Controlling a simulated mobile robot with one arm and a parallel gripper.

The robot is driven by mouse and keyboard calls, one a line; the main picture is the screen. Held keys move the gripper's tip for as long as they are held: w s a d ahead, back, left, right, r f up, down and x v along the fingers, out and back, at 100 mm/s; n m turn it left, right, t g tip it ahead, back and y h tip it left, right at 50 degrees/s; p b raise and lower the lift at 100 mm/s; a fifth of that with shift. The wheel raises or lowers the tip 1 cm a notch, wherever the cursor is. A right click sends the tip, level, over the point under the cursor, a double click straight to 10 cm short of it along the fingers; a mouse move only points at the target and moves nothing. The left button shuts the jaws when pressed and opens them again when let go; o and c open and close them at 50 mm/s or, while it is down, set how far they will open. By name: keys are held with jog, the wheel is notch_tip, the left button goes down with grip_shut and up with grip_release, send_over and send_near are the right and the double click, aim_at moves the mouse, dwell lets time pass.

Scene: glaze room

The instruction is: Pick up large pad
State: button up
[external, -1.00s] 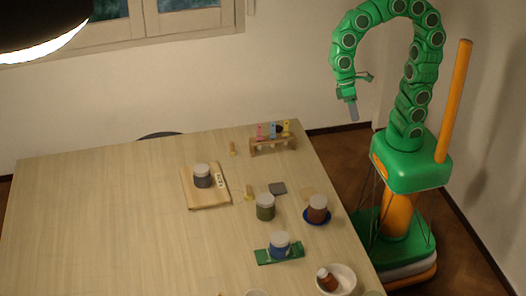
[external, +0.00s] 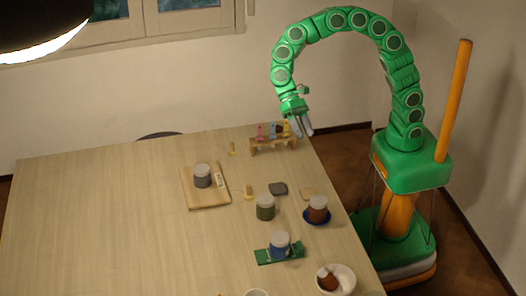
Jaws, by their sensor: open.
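A dark grey flat pad (external: 278,189) lies on the table right of its middle. A beige flat pad (external: 308,193) lies a little to its right, partly hidden by a jar. The two look close in size, and I cannot tell which is the large pad. My gripper (external: 303,130) is open and empty, with its fingers pointing down. In the picture it is above both pads, beside the right end of the wooden rack, apart from the pads.
The wooden rack (external: 272,145) holds several coloured items. A green jar (external: 265,208) and a red-brown jar (external: 318,209) on a blue dish stand near the pads. A blue jar (external: 280,245) stands on a green base. The table's left half (external: 100,220) is clear.

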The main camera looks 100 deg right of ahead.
jog(key=w+d+f+m+t+y, duration=0.1)
jog(key=w+f+m+y, duration=0.25)
jog(key=w, duration=0.75)
jog(key=m+t, duration=0.2)
jog(key=m, duration=0.3)
send_near(249, 191)
jog(key=shift+n+y, duration=0.25)
jog(key=shift+y, duration=0.1)
jog(key=shift+r+x, duration=0.15)
jog(key=shift+x, duration=1.4)
jog(key=shift+r+x, duration=0.15)
jog(key=shift+x, duration=1.45)
jog(key=shift+a, duration=0.1)
grip_shut()
